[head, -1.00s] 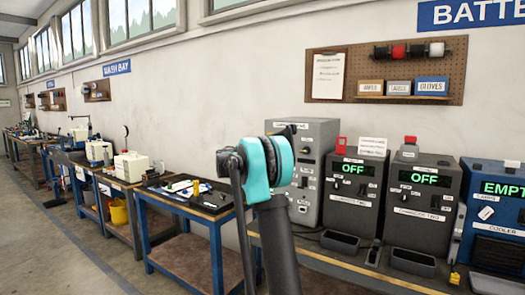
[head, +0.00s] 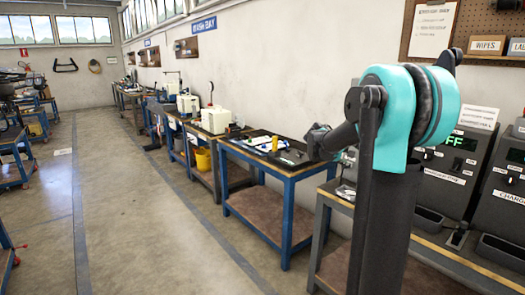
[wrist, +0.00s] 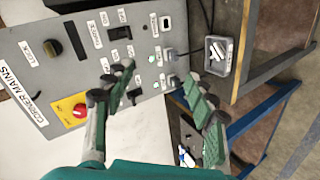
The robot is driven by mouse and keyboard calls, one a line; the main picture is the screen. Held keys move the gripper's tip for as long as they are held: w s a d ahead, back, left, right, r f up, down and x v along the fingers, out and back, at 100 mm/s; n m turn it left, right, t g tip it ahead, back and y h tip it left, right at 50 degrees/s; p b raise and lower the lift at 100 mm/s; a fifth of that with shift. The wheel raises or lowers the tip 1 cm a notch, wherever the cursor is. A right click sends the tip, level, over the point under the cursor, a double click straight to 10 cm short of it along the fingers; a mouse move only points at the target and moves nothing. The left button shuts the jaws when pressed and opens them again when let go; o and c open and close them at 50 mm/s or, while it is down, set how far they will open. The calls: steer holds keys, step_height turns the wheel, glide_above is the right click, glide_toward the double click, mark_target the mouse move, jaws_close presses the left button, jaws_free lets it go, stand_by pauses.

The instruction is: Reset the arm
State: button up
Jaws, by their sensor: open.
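My gripper (wrist: 160,98) shows in the wrist view with its two green-padded fingers spread apart and nothing between them. Beyond the fingers is a grey control box (wrist: 70,55) labelled "CORNER MAINS", turned on its side in the picture, with a red button on yellow, switches and small green lights. I cannot tell the distance from the fingers to the box; they look apart. In the head view my dark arm with teal joint covers stands at the right and hides part of the box. The fingers are not clear in that view.
A blue-framed workbench (head: 285,215) with tools on top stands left of my arm. Chargers (head: 455,170) stand on a bench at the right. The floor aisle (head: 130,220) at the left is clear.

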steer(key=s+a+f+m+g+y, duration=0.1)
steer(key=s+a+f+y, duration=0.1)
steer(key=s+f, duration=0.4)
steer(key=s+a+f+m+y, duration=0.1)
steer(key=s+a+f, duration=0.4)
steer(key=s, duration=0.8)
step_height(320, 180, down, 3)
steer(key=shift+s+r+g+y, duration=0.2)
steer(key=shift+g+y, duration=0.2)
steer(key=shift+y, duration=0.5)
steer(key=s+a+f+y, duration=0.1)
steer(key=s+a+f, duration=0.2)
steer(key=s, duration=0.3)
steer(key=s+a+f+y, duration=0.2)
steer(key=s+a+f, duration=0.2)
steer(key=s, duration=0.2)
steer(key=s+a+f+m+g+y, duration=0.1)
steer(key=s+a+f+y, duration=0.1)
steer(key=s, duration=0.4)
steer(key=shift+a+f, duration=0.35)
steer(key=shift+f, duration=0.3)
steer(key=shift+a+f, duration=0.3)
steer(key=shift+f, duration=0.3)
steer(key=shift+c, duration=0.2)
